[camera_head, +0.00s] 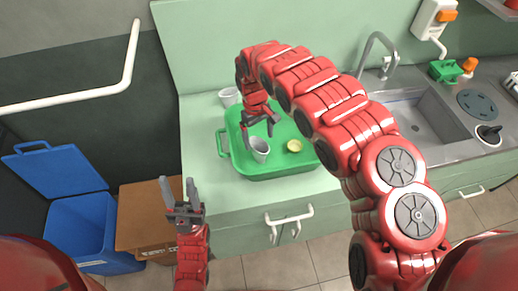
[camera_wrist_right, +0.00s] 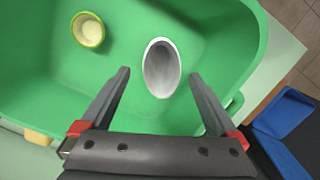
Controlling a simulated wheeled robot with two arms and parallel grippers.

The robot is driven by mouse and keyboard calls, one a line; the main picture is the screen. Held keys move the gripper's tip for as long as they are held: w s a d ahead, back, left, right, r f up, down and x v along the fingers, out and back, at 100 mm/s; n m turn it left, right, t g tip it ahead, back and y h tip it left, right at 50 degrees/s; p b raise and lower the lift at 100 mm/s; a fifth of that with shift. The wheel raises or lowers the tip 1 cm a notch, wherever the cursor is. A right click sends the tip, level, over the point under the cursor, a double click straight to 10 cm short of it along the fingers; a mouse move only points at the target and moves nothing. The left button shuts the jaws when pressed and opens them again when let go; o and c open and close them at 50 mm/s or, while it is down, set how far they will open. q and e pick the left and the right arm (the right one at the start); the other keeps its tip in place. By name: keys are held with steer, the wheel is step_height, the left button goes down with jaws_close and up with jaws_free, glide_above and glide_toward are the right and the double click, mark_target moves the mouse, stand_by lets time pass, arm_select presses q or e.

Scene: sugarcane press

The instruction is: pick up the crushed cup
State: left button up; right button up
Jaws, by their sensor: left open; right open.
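A grey-white cup with an oval, squeezed-looking mouth stands in the green tray; I take it as the crushed cup (camera_head: 260,151). It also shows in the right wrist view (camera_wrist_right: 161,70), ahead of and between the fingertips. My right gripper (camera_head: 259,131) is open and empty, just above the cup, with its fingers pointing down into the green tray (camera_head: 222,142). Whether a finger touches the cup cannot be told. My left gripper (camera_head: 179,190) is open and empty, left of the counter, with its fingers pointing up in the picture.
A small yellow-green cup (camera_head: 294,146) is in the tray, right of the crushed cup. Another whitish cup (camera_head: 229,97) stands on the counter behind the tray. The sink (camera_head: 418,118) is at right. A blue bin (camera_head: 85,228) and cardboard box (camera_head: 140,212) stand on the floor at left.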

mark_target(259, 145)
steer(key=shift+s+f, duration=0.1)
steer(key=shift+f, duration=0.6)
steer(key=shift+s+f+p, duration=0.1)
steer(key=shift+f+p, duration=0.35)
steer(key=shift+p, duration=0.05)
steer(key=f, duration=0.1)
steer(key=f+p, duration=0.1)
steer(key=f, duration=0.1)
steer(key=shift+s+f, duration=0.1)
steer(key=shift+s, duration=0.2)
steer(key=shift+d+f+p, duration=0.15)
steer(key=shift+f+p, duration=0.15)
steer(key=shift+f, duration=0.3)
steer(key=shift+c, duration=0.2)
steer(key=c, duration=1.4)
steer(key=shift+o, duration=0.2)
steer(key=shift+r, duration=0.2)
